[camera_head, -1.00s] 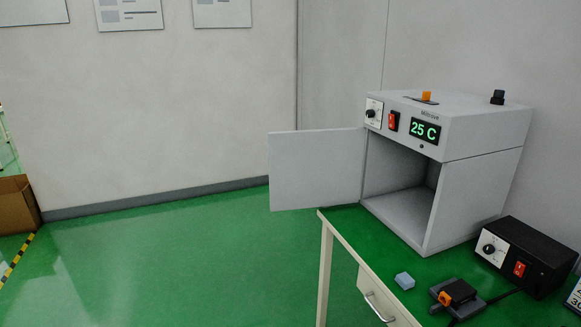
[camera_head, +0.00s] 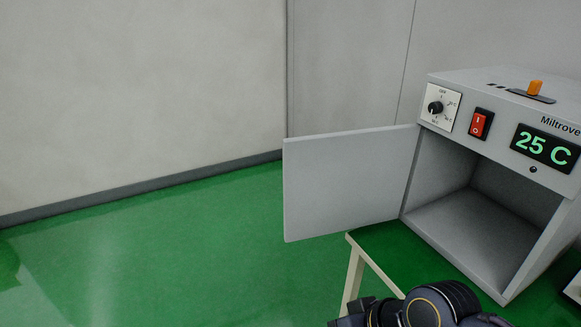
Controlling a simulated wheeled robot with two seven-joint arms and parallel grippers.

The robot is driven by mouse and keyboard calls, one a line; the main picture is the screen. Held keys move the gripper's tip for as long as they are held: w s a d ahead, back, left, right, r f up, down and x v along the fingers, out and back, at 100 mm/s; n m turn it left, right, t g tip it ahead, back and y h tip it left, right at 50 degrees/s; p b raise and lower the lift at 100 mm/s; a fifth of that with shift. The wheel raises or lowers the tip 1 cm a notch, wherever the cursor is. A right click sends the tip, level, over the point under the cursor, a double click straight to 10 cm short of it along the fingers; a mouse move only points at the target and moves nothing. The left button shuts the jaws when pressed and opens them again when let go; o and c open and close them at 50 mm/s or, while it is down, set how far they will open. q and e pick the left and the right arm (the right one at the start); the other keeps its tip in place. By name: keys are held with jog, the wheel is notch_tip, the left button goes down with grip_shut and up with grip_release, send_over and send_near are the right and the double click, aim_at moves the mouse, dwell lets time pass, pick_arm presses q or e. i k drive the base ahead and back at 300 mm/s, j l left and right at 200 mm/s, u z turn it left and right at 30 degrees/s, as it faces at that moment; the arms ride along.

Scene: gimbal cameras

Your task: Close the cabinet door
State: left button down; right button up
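The cabinet (camera_head: 500,150) is a grey box labelled Miltrove, with a dial, a red switch and a green 25 C display on its front. Its door (camera_head: 345,185) is a flat grey panel hinged at the left side of the opening. The door stands wide open, swung out to the left. The cabinet interior (camera_head: 480,225) looks empty. Dark links of my own arm show at the bottom, below the cabinet opening and apart from the door. Neither gripper's fingers show in the view.
The cabinet stands on a green-topped table with a pale frame and leg (camera_head: 354,275). The green floor (camera_head: 150,260) to the left of the door is clear. A grey wall (camera_head: 140,90) stands behind. An orange knob (camera_head: 535,88) sits on the cabinet top.

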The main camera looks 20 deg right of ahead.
aim_at(336, 182)
jog(key=i+z, duration=0.15)
jog(key=i, duration=0.35)
jog(key=i+j+z, duration=0.2)
jog(key=i, duration=0.25)
jog(key=i+z, duration=0.2)
jog(key=z, duration=0.2)
jog(key=i+j+z, duration=0.15)
jog(key=z, duration=0.2)
jog(key=i+j+z, duration=0.15)
jog(key=z, duration=0.25)
jog(key=i+j+z, duration=0.15)
jog(key=z, duration=0.2)
jog(key=i+j+z, duration=0.15)
jog(key=z, duration=0.25)
jog(key=i+j+z, duration=0.1)
jog(key=j+z, duration=0.2)
jog(key=z, duration=0.15)
jog(key=i+j+z, duration=0.1)
jog(key=j+z, duration=0.45)
jog(key=z, duration=0.25)
jog(key=j+z, duration=0.45)
jog(key=l, duration=0.1)
